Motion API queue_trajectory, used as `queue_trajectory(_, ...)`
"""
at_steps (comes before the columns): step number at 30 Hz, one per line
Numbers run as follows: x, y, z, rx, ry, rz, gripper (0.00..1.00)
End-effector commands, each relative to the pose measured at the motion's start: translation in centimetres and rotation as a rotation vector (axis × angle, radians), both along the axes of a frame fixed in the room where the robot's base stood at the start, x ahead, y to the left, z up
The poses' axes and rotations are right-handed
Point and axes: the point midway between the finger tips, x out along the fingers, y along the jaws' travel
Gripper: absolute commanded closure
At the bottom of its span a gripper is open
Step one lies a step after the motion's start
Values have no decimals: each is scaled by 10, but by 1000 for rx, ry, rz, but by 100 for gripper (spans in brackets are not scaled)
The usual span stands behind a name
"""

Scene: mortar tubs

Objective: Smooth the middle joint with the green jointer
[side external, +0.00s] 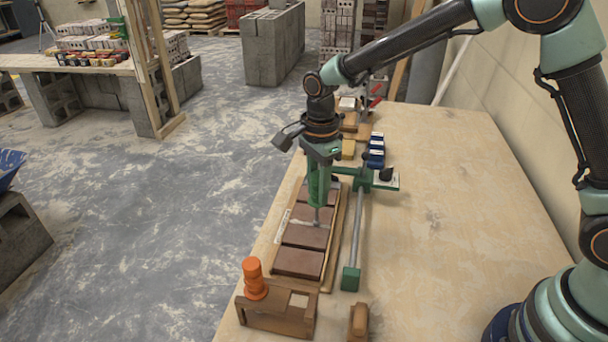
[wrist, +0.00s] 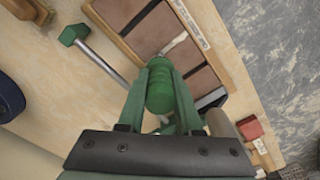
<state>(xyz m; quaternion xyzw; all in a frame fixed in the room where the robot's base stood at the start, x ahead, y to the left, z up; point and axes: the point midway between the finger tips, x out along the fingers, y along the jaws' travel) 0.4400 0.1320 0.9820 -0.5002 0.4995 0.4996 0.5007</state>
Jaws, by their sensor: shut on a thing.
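A shallow wooden tray (side external: 328,268) holds a row of brown bricks (side external: 298,262) on the bench. A pale mortar joint (side external: 297,223) crosses the row near its middle; it also shows in the wrist view (wrist: 174,43). My gripper (side external: 319,172) points down over the row and is shut on the green jointer (side external: 318,190), held upright. Its thin metal tip reaches down to the pale joint, at or just above it; I cannot tell whether it touches.
A steel bar clamp (side external: 356,232) with green ends lies along the tray's right side. A wooden tool with an orange knob (side external: 255,280) and a small wooden block (side external: 358,322) stand in front. Blue pieces (side external: 376,150) lie behind. The bench's right side (side external: 450,200) is clear.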

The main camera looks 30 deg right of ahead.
Motion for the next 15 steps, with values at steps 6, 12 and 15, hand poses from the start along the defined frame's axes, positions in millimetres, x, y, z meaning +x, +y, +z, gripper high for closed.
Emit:
queue_trajectory(6, 1, 1, 1, 0, 0, 0, 100)
queue_trajectory(12, 2, 2, 1, 0, 1, 1, 100)
queue_trajectory(15, 4, 4, 0, 0, 1, 1, 100)
